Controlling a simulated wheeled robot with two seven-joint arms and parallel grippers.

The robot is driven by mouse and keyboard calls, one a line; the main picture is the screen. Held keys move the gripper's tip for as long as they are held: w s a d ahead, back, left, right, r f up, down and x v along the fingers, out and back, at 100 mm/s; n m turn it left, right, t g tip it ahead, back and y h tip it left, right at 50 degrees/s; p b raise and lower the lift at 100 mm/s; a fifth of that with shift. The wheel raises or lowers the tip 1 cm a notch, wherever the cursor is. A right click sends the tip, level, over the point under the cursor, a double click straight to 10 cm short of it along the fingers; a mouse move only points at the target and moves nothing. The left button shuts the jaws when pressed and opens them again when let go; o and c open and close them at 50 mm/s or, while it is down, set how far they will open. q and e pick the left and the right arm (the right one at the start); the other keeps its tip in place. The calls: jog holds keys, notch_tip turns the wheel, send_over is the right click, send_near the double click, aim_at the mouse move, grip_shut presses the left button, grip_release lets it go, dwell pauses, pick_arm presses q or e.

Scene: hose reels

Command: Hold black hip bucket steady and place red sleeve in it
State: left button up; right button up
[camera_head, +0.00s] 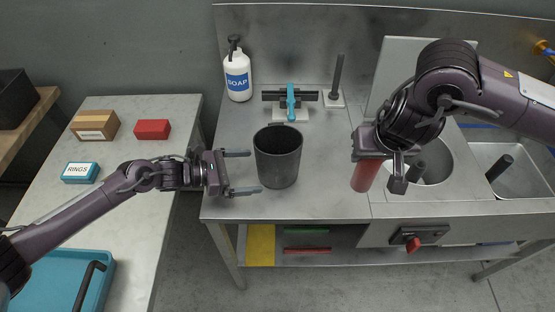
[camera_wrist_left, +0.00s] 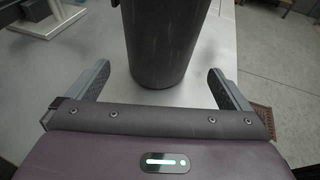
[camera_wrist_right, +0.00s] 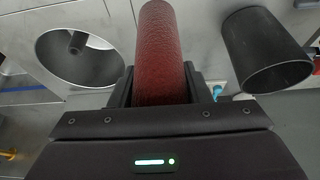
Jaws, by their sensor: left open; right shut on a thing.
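The black hip bucket (camera_head: 278,162) stands upright on the steel counter, its open top facing up. My left gripper (camera_head: 240,172) is open just left of the bucket, its fingers pointing at it. In the left wrist view the bucket (camera_wrist_left: 162,40) stands ahead, between the lines of the two open fingers (camera_wrist_left: 160,85) and apart from them. My right gripper (camera_head: 380,170) is shut on the red sleeve (camera_head: 364,176), to the right of the bucket. In the right wrist view the sleeve (camera_wrist_right: 163,55) sits between the fingers, with the bucket (camera_wrist_right: 262,50) off to the right.
A soap bottle (camera_head: 237,75), a stand with a blue part (camera_head: 290,100) and an upright dark post (camera_head: 337,80) are behind the bucket. A round basin (camera_head: 435,165) and a sink (camera_head: 520,165) lie right. The left table (camera_head: 130,240) holds boxes and a blue tray (camera_head: 75,280).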

aim_at(259, 170)
pick_arm(q)
jog(key=x, duration=0.4)
jog(key=shift+d, duration=0.15)
jog(key=b+x, duration=0.2)
jog(key=b, duration=0.1)
jog(key=shift+f, duration=0.3)
jog(key=shift+w+d+b, duration=0.3)
jog(key=shift+d+b, duration=0.45)
jog(key=shift+c, duration=0.3)
jog(key=c, duration=0.6)
